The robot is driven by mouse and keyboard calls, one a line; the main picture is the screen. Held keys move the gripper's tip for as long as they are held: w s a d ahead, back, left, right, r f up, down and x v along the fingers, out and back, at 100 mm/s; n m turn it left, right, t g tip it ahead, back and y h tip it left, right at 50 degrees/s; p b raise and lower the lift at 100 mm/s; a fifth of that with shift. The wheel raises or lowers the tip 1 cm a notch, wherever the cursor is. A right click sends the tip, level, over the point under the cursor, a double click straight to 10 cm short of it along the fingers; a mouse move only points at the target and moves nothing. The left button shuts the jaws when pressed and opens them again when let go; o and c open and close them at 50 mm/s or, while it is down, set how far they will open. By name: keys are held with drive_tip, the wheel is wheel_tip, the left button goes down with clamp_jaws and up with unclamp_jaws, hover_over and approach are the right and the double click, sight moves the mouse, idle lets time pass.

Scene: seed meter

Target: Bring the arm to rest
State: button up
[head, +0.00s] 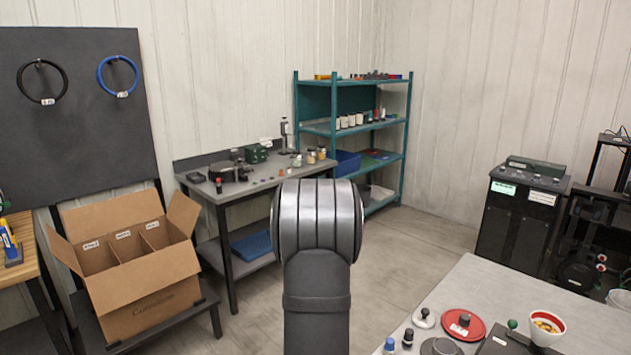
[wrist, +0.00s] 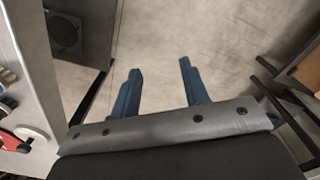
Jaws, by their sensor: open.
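My gripper (wrist: 160,82) shows in the wrist view with its two blue fingers spread apart. It is open and nothing is between the fingers. It hangs over bare grey floor, between a table edge at the left and dark frame legs at the right. In the head view, my arm's thick grey joint (head: 318,222) stands upright in the middle of the picture, and the gripper itself is hidden there.
A grey table (head: 575,315) at the front right holds a red disc (head: 462,326), a white cup (head: 546,328) and several knobs. An open cardboard box (head: 150,295) stands left. A workbench (head: 262,187) and teal shelf (head: 333,125) stand behind. Floor between is clear.

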drive_tip(key=s+f+n, duration=0.2)
drive_tip(key=s+f, duration=0.2)
drive_tip(key=f, duration=0.5)
drive_tip(key=shift+s+a, duration=0.2)
drive_tip(key=shift+s, duration=0.15)
drive_tip(key=o, duration=0.9)
drive_tip(key=shift+r, duration=0.1)
drive_tip(key=shift+c, duration=0.2)
drive_tip(key=o, duration=0.4)
drive_tip(key=shift+w+d+r, duration=0.1)
drive_tip(key=shift+d, duration=0.05)
drive_tip(key=shift+o, duration=0.2)
drive_tip(key=w+d+r+n, duration=0.2)
drive_tip(key=d+r, duration=0.6)
drive_tip(key=d, duration=0.3)
drive_tip(key=shift+w+r+n, duration=0.25)
drive_tip(key=shift+w+n, duration=0.05)
drive_tip(key=shift+n, duration=0.1)
drive_tip(key=s+d+r+n, duration=0.3)
drive_tip(key=s+d+r, duration=0.1)
drive_tip(key=d+r, duration=0.65)
drive_tip(key=s+d+r+n, duration=0.3)
drive_tip(key=s+d+r, duration=0.1)
drive_tip(key=d+r, duration=0.6)
drive_tip(key=f, duration=1.1)
drive_tip(key=shift+w+d, duration=0.2)
drive_tip(key=shift+d, duration=0.05)
